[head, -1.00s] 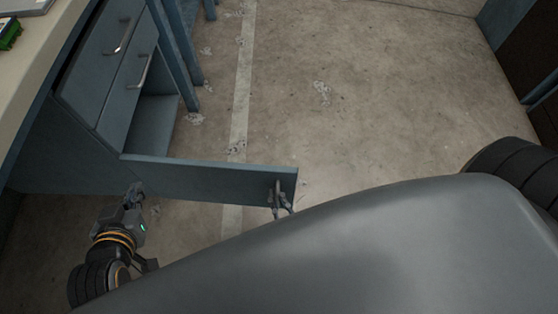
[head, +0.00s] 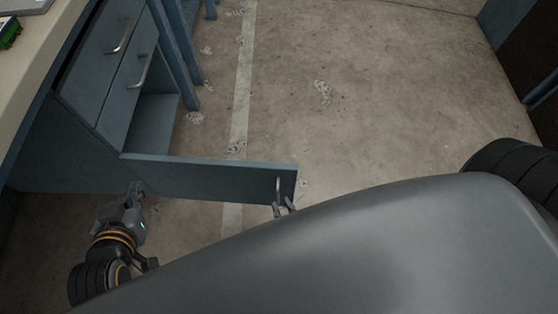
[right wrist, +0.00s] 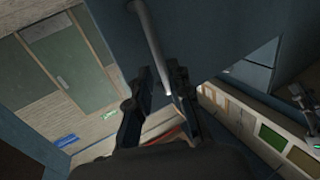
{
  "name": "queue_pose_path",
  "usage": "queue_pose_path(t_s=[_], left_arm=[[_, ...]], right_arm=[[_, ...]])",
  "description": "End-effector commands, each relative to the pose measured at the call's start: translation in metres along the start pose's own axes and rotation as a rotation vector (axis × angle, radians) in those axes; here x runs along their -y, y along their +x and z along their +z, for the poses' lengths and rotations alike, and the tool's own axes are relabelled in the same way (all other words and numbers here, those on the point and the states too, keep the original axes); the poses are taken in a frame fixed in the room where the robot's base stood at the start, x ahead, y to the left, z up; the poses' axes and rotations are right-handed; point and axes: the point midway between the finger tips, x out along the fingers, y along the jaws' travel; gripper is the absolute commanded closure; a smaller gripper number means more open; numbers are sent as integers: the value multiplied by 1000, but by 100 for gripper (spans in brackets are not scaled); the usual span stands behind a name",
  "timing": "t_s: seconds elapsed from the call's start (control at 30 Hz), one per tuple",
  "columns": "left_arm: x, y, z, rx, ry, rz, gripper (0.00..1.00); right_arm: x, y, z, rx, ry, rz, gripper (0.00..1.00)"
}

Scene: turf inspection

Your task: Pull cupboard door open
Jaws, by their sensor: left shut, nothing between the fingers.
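The blue-grey cupboard door (head: 205,181) stands swung wide open in the head view, and the cupboard's inside (head: 153,122) shows behind it. The door's metal handle (head: 278,187) is near its free end; it also shows as a pale bar in the right wrist view (right wrist: 152,42). My right gripper (head: 284,206) is open just below the handle in the head view, its body hidden behind my own grey body. In the right wrist view its fingers (right wrist: 162,78) are parted close to the handle's end. My left gripper (head: 135,189) is shut and empty near the door's hinge side.
Two drawers with handles (head: 118,42) sit beside the cupboard's opening, under a pale worktop (head: 38,68). Blue-grey legs (head: 175,52) stand behind the door. The concrete floor (head: 350,110) is clear to the right, up to a dark unit (head: 530,50).

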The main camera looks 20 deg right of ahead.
Motion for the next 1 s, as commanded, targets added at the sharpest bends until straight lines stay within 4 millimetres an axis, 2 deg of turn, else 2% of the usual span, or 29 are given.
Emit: queue_pose_path(t_s=[0.03,0.2,0.4,0.57,1.0], left_arm=[[0,0,0,0,0,0,100],[0,0,0,0,0,0,100],[0,0,0,0,0,0,100],[0,0,0,0,0,0,100],[0,0,0,0,0,-1,100]], right_arm=[[0,-13,1,5,0,-1,80],[-1,-48,1,4,-1,1,80],[-2,-74,1,2,-1,3,80],[-2,-80,0,1,-1,3,80],[-2,-80,0,1,-1,3,80]])
